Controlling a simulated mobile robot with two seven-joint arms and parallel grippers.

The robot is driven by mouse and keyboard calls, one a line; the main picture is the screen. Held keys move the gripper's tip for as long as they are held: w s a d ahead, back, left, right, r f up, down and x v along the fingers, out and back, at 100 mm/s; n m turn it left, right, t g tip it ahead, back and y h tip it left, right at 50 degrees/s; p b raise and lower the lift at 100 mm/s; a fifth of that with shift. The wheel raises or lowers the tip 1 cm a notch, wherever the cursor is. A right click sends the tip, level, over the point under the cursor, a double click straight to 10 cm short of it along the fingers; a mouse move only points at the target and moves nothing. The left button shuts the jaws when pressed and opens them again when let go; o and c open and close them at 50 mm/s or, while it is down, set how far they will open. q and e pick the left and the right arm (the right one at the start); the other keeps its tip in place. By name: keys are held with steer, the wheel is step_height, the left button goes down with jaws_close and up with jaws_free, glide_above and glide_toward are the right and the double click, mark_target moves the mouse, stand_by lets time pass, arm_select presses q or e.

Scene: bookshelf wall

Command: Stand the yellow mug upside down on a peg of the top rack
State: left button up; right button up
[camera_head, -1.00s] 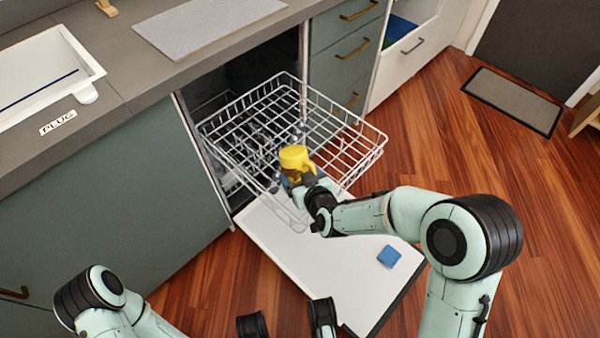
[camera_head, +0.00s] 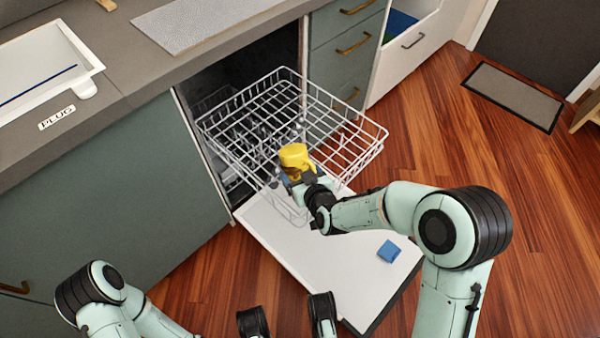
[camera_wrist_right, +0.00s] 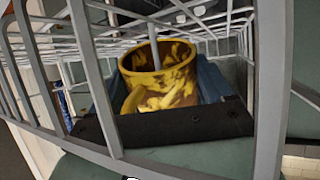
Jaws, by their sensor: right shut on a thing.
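The yellow mug (camera_head: 295,157) is in my right gripper (camera_head: 297,176), at the near side of the top rack (camera_head: 338,130). In the head view its closed base faces up, so it is upside down. In the right wrist view the mug (camera_wrist_right: 160,80) sits between the blue-grey fingers, its open mouth towards the rack wires and its handle towards the camera. A thin wire or peg (camera_wrist_right: 141,30) overlaps the mouth; I cannot tell whether it is inside.
The rack is pulled out over the open dishwasher door (camera_head: 300,245). A blue block (camera_head: 389,252) lies on the door. Rack side wires (camera_wrist_right: 85,60) stand close around the right gripper.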

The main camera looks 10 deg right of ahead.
steer(key=shift+f, duration=0.15)
steer(key=o, duration=1)
